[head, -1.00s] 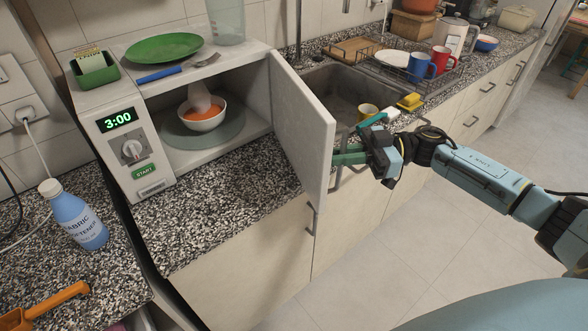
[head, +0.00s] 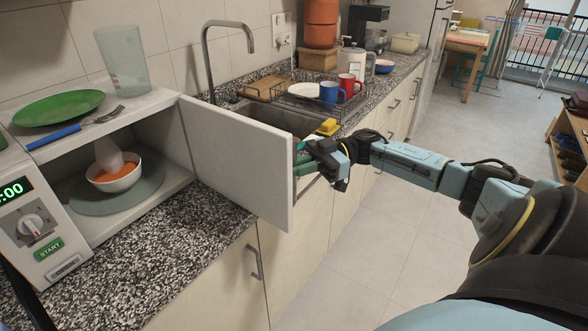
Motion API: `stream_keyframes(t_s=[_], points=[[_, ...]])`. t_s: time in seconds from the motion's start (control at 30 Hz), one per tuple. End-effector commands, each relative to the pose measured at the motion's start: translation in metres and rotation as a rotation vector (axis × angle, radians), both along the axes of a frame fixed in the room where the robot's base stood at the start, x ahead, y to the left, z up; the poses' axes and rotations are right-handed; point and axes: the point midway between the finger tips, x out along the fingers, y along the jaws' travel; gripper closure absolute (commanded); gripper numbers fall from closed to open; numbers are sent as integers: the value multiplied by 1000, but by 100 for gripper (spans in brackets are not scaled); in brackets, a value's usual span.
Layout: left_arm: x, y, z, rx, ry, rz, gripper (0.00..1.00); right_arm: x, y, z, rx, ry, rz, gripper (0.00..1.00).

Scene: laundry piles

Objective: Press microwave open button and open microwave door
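The white microwave (head: 38,236) is at the left, its front panel partly cut off by the picture edge. Its door (head: 240,150) stands wide open, swung out to the right. A grey button (head: 63,268) sits below the green START button (head: 48,249); its label is too small to read. Inside, a white bowl with orange food (head: 115,178) is on the round plate (head: 118,190). My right gripper (head: 302,158) is at the door's outer side near its free edge. Its green fingers look apart, with their tips partly hidden by the door. My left gripper is out of view.
Behind the door are the sink (head: 270,115), a yellow sponge (head: 328,127) and a dish rack with mugs (head: 330,95).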

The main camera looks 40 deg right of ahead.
Motion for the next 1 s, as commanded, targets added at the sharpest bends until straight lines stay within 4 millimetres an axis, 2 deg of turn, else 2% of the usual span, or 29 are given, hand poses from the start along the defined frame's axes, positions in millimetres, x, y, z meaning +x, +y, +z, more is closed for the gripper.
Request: stream_keyframes(t_s=[0.03, 0.07, 0.13, 0.4, 0.53, 0.67, 0.9, 1.0], points=[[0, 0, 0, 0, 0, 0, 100, 0, 0, -1, -3, 2, -2, 100], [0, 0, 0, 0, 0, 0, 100, 0, 0, -1, -3, 2, -2, 86], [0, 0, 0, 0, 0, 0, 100, 0, 0, -1, -2, 2, -1, 76], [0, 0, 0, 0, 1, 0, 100, 0, 0, -1, -2, 2, -1, 76], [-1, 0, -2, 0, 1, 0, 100, -2, -8, -2, -4, 2, -2, 76], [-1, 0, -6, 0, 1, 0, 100, -8, -29, -2, -3, 3, -5, 76], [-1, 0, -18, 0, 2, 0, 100, -25, -84, -2, -4, 0, -6, 76], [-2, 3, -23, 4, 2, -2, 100, -31, -101, -2, -2, 0, -5, 76]])
